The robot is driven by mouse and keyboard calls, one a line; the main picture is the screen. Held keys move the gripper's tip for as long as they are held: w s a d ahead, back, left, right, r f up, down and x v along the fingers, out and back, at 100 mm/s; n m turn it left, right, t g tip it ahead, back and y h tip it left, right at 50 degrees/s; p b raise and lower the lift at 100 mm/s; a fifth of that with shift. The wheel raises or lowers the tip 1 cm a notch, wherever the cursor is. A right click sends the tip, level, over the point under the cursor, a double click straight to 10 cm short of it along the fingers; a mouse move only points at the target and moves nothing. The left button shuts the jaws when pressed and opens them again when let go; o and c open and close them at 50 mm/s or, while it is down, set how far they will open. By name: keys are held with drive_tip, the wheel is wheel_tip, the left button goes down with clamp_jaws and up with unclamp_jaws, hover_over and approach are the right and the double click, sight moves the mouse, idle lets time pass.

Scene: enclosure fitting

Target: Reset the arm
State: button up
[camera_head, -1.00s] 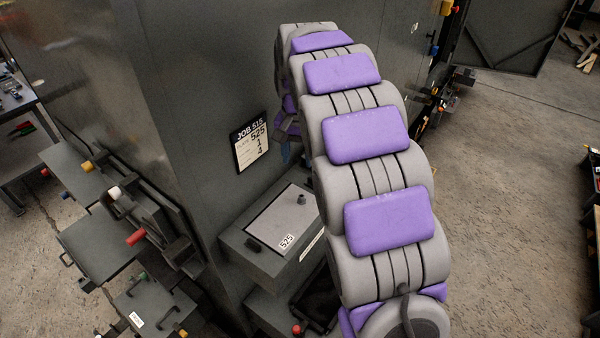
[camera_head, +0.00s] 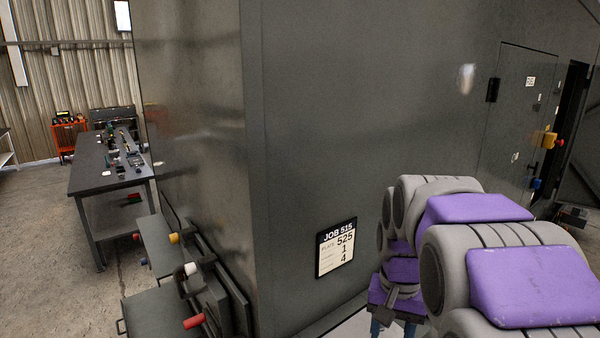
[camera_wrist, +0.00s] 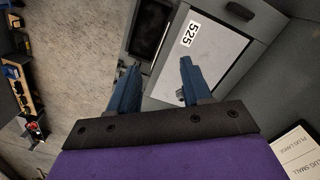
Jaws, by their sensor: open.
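My gripper (camera_wrist: 157,80) shows in the wrist view with its two blue fingers apart and nothing between them. It is above a grey shelf unit, over a light plate (camera_wrist: 205,55) marked 525. In the head view my purple and grey arm fills the lower right, and the gripper end (camera_head: 393,322) is low beside the cabinet wall, partly cut off by the frame's bottom edge.
A dark grey cabinet (camera_head: 370,110) stands close by, with a JOB 515 card (camera_head: 336,247) on its wall. A dark tray (camera_wrist: 152,28) lies beside the plate. A workbench (camera_head: 105,165) stands at the far left. Open floor (camera_head: 35,230) lies at left.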

drive_tip(key=s+a+f+n+b, duration=0.1)
drive_tip(key=s+f+n+b, duration=0.1)
drive_tip(key=s+f+b, duration=0.3)
drive_tip(key=s+a+f+n+g+b, duration=0.1)
drive_tip(key=s+f+b, duration=0.4)
drive_tip(key=s+f, duration=0.9)
drive_tip(key=s+n, duration=0.1)
drive_tip(key=s, duration=0.5)
drive_tip(key=shift+a+f+b, duration=0.2)
drive_tip(key=shift+a+b, duration=0.1)
drive_tip(key=shift+a, duration=0.05)
drive_tip(key=shift+c, duration=0.3)
